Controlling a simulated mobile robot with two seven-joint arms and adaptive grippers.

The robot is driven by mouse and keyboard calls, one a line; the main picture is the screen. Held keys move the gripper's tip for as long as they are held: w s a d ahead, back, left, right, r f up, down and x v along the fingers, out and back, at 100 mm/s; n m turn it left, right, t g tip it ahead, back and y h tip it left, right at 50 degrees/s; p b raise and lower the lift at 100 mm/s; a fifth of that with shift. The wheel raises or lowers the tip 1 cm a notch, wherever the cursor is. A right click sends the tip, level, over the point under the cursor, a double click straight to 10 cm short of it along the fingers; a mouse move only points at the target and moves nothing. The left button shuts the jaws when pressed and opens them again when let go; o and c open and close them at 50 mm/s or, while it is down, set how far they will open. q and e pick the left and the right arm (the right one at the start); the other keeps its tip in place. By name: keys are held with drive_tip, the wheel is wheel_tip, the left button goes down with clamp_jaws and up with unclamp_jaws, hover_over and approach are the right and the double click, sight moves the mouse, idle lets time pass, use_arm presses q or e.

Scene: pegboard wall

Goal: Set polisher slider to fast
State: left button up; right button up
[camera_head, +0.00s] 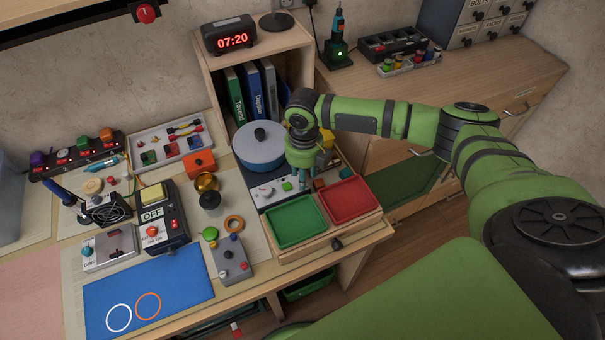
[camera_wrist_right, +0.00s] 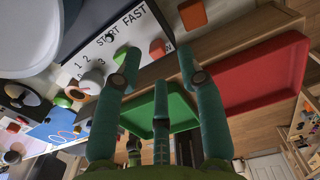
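The polisher (camera_head: 259,147) has a blue round drum with a dark knob, on a base with a white control panel (camera_head: 262,193). In the right wrist view, the panel (camera_wrist_right: 97,52) reads START and FAST. It carries a white dial (camera_wrist_right: 92,82), a green button (camera_wrist_right: 121,55) and an orange knob (camera_wrist_right: 157,47) near FAST, which looks like the slider. My right gripper (camera_head: 303,182) points down over the panel's right part. In its wrist view, the fingers (camera_wrist_right: 157,62) are spread and empty, with the orange knob between their tips; contact cannot be told. My left gripper is not in view.
A green tray (camera_head: 296,222) and a red tray (camera_head: 350,199) lie just in front of the panel. Books (camera_head: 252,90) and a clock (camera_head: 230,36) stand behind. A joystick box (camera_head: 232,260) and an OFF switch box (camera_head: 158,217) are left.

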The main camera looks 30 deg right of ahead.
sight(298, 177)
drive_tip(key=shift+w+f, duration=0.15)
drive_tip(key=shift+f, duration=0.55)
drive_tip(key=shift+w+f, duration=0.15)
drive_tip(key=shift+f, duration=0.5)
drive_tip(key=shift+s, duration=0.1)
clamp_jaws()
drive_tip(key=shift+w+f+b, duration=0.1)
drive_tip(key=shift+w+b, duration=0.55)
drive_tip(key=shift+w, duration=0.75)
drive_tip(key=shift+r, duration=0.25)
